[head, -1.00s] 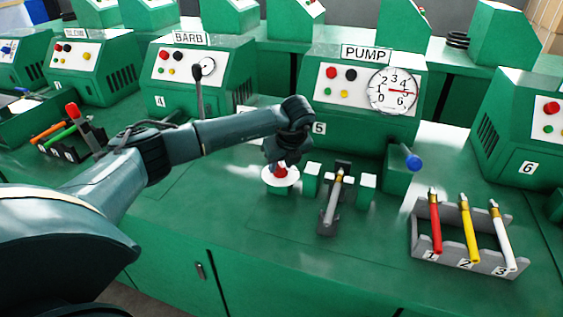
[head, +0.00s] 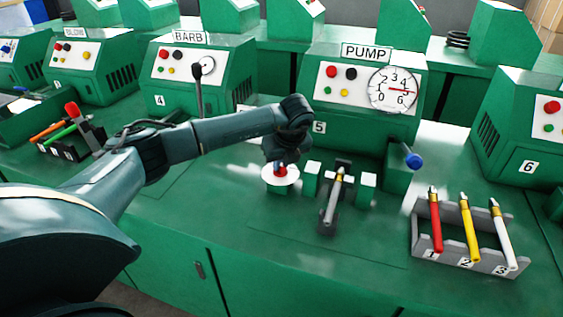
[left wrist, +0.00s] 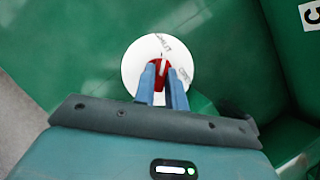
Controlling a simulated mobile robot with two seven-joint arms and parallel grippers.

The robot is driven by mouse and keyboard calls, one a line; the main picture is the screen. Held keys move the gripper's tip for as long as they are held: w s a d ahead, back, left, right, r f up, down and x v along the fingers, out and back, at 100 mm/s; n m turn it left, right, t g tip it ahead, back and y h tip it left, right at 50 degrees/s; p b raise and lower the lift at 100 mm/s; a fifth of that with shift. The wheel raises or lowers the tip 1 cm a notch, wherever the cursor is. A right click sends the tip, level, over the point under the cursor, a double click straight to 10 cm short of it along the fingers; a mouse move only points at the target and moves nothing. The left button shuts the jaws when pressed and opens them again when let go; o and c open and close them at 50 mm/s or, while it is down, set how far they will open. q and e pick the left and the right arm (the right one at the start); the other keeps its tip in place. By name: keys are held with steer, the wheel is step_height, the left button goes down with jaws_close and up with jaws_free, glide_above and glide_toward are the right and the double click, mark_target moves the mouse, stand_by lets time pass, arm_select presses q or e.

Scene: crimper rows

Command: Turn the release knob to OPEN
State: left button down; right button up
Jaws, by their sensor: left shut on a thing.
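The release knob (left wrist: 155,74) is red with a white pointer line and sits on a round white dial (left wrist: 134,66). In the left wrist view the dial has SHUT lettered near the top and OPEN at the right. The pointer points up, toward the SHUT lettering. In the head view the white dial (head: 292,180) is on a green block in front of the PUMP machine (head: 340,115). My left gripper (left wrist: 164,82) is shut on the knob, with its blue fingers on either side. The fingers hide part of the knob. My right gripper is not in view.
Right of the dial are green posts and a clamp holding a metal-tipped handle (head: 333,198). A blue-knobbed lever (head: 413,160) sticks out further right. A grey rack (head: 455,254) holds red, yellow and white tools. The bench front is clear.

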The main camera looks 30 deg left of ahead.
arm_select(q)
steer(key=m+t+b, duration=0.1)
steer(key=m+b, duration=0.1)
steer(key=m, duration=0.1)
steer(key=shift+a+f+h, duration=0.1)
steer(key=shift+a+h, duration=0.05)
steer(key=shift+h, duration=0.25)
steer(key=m+t+h+b, duration=0.1)
steer(key=m+b, duration=0.1)
steer(key=m, duration=0.2)
steer(key=shift+s+a, duration=0.1)
steer(key=m+h+b, duration=0.1)
steer(key=m, duration=0.1)
steer(key=shift+m, duration=0.4)
steer(key=m+h, duration=0.1)
steer(key=m, duration=0.1)
steer(key=shift+a+m, duration=0.15)
steer(key=shift+m, duration=0.25)
steer(key=shift+m+h, duration=0.6)
steer(key=shift+m, duration=0.6)
steer(key=shift+a+m+h, duration=0.1)
steer(key=shift+m+h, duration=0.2)
steer(key=shift+m, duration=0.8)
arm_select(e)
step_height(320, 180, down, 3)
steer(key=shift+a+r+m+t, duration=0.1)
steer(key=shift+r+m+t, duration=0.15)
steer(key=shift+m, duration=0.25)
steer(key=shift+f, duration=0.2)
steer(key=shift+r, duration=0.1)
